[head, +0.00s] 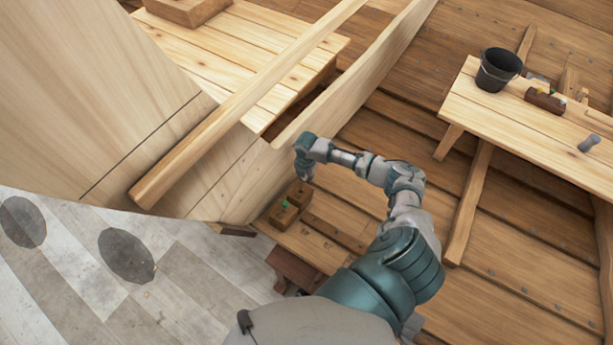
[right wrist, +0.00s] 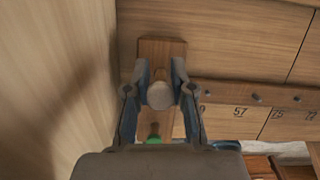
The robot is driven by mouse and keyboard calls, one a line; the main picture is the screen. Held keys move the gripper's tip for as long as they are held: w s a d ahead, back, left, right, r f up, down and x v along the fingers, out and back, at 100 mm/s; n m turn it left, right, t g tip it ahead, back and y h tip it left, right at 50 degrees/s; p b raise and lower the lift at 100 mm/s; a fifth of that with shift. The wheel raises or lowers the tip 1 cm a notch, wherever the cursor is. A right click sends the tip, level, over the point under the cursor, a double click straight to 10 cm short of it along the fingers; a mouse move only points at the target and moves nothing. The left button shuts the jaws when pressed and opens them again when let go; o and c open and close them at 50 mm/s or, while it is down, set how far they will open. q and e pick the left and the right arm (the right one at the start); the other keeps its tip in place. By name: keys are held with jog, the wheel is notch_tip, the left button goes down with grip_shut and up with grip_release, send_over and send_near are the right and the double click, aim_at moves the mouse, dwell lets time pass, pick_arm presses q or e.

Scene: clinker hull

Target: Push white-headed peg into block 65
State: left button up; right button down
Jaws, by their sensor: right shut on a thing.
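The white-headed peg (right wrist: 160,95) shows end-on in the right wrist view, its pale round head between the fingers of my right gripper (right wrist: 160,98), which is shut on it. A brown wooden block (right wrist: 163,48) lies behind the peg. Whether the peg's tip is in a hole is hidden by its head. A green-headed peg (right wrist: 154,140) is nearer the palm, partly hidden. In the head view my right gripper (head: 304,174) is right above the brown wood (head: 296,196), with the green head (head: 285,204) beside it. No number 65 is readable. My left gripper is out of view.
A pale plank wall (right wrist: 62,70) stands close on the left in the wrist view. Number marks such as 57 (right wrist: 239,113) are on the wood at right. A bench (head: 530,118) with a black bucket (head: 497,70) stands at the right of the head view. A long beam (head: 250,100) slants at left.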

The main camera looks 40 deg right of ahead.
jog(key=shift+a, duration=0.15)
jog(key=shift+d+f, duration=0.35)
jog(key=shift+d, duration=0.1)
jog(key=shift+d+f, duration=0.1)
jog(key=shift+f, duration=0.05)
jog(key=shift+a, duration=0.5)
jog(key=shift+a+r+p, duration=0.15)
jog(key=shift+r+p, duration=0.1)
jog(key=shift+p, duration=0.05)
jog(key=shift+f, duration=0.15)
pick_arm(q)
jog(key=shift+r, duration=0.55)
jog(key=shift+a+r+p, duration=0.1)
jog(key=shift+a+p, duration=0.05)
jog(key=shift+p, duration=0.2)
pick_arm(e)
jog(key=shift+a, duration=0.15)
